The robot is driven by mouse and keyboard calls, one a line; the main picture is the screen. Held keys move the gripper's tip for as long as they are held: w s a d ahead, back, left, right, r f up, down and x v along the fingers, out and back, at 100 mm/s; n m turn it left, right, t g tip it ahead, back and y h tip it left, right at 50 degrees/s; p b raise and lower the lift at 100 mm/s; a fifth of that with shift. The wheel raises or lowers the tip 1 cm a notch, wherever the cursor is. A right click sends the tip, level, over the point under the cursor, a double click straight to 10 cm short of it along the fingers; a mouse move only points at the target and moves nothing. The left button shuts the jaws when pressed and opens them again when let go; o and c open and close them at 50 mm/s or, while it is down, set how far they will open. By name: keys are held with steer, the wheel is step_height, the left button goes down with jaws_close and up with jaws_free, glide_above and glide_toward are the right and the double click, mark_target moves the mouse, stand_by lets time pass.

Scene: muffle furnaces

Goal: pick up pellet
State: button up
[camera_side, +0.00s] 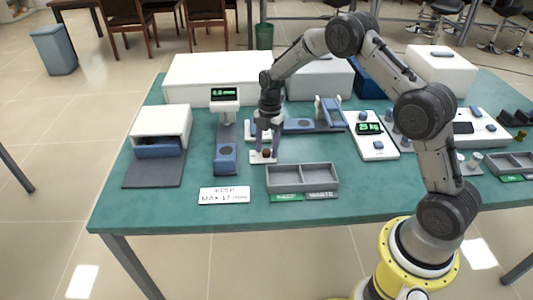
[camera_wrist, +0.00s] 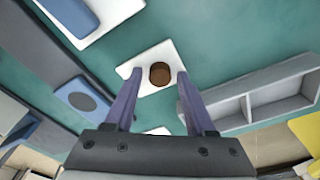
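The pellet (camera_wrist: 160,73) is a small brown round piece on a white plate (camera_wrist: 146,60). In the side view the pellet (camera_side: 267,153) sits on the white plate (camera_side: 257,159) on the green table, just behind the grey two-part tray. My gripper (camera_wrist: 156,75) is open, with one finger on each side of the pellet in the wrist view, and a gap shows on both sides. In the side view my gripper (camera_side: 266,148) points down at the plate. I cannot tell exactly how far the fingertips are above the plate.
A grey tray (camera_side: 302,165) with KEEP and WASTE labels stands just in front. A blue and grey gauge with a green display (camera_side: 225,93) is to the left, beside a small white furnace (camera_side: 160,122). A scale (camera_side: 370,128) stands to the right. A sign (camera_side: 224,195) lies at the front.

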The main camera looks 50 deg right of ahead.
jaws_close()
steer(key=shift+r, duration=0.1)
